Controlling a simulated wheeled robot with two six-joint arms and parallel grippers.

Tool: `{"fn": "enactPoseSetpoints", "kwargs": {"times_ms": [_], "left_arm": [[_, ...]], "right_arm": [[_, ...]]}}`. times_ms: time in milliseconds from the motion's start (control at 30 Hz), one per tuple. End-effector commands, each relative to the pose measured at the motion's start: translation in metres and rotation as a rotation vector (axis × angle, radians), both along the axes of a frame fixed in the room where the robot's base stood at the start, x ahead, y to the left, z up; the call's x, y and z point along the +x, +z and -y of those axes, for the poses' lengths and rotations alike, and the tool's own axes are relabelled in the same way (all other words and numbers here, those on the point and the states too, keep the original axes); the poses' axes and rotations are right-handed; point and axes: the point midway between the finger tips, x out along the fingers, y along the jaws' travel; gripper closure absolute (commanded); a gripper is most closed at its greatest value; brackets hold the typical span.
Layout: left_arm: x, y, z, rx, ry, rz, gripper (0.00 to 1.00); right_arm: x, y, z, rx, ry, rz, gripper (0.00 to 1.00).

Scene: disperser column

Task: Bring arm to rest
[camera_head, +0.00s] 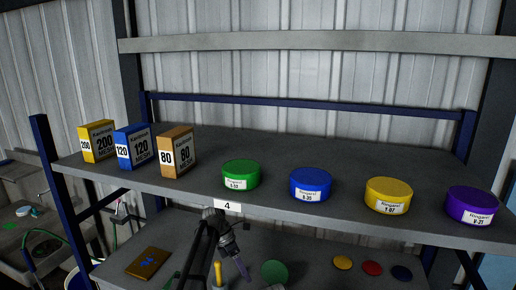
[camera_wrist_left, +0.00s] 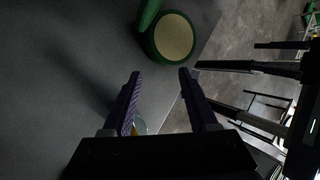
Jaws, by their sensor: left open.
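My left gripper (camera_head: 240,266) shows low in the head view, below the front edge of the upper shelf and over the lower shelf. Its dark arm rises from the bottom edge, bends near the shelf edge and points the gripper down. In the left wrist view its two purple fingers (camera_wrist_left: 160,78) stand apart with nothing between them. A green round piece with a tan face (camera_wrist_left: 173,37) lies beyond the fingertips, not touching them. My right gripper does not show in either view.
The upper shelf (camera_head: 300,160) carries yellow, blue and tan mesh boxes (camera_head: 176,151) and several round tubs (camera_head: 310,184). The lower shelf holds a brown pad (camera_head: 148,263), a green disc (camera_head: 275,271), a yellow upright piece (camera_head: 218,272) and small coloured discs (camera_head: 371,268).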

Motion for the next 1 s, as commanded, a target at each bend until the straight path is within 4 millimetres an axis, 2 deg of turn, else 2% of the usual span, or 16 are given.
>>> {"fn": "enactPoseSetpoints", "kwargs": {"times_ms": [33,167,300,500,700,967,1000], "left_arm": [[-0.026,-0.003,0.006,0.000,-0.099,0.053,0.41],[-0.069,-0.012,0.013,0.001,-0.400,0.200,0.41],[-0.119,-0.021,0.017,-0.001,-0.774,0.346,0.41],[-0.185,-0.029,0.012,-0.012,-1.342,0.495,0.41],[-0.229,-0.032,0.002,-0.036,-1.794,0.551,0.41],[-0.270,-0.032,-0.012,-0.076,-2.233,0.546,0.41],[-0.266,-0.046,-0.012,-0.078,-2.246,0.546,0.41]], "right_arm": [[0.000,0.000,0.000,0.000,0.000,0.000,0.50],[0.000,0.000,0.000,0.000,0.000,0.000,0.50],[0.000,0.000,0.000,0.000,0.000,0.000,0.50],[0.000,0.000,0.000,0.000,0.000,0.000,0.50],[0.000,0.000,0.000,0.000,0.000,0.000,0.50],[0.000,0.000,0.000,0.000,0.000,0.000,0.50],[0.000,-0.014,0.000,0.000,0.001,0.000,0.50]]}}
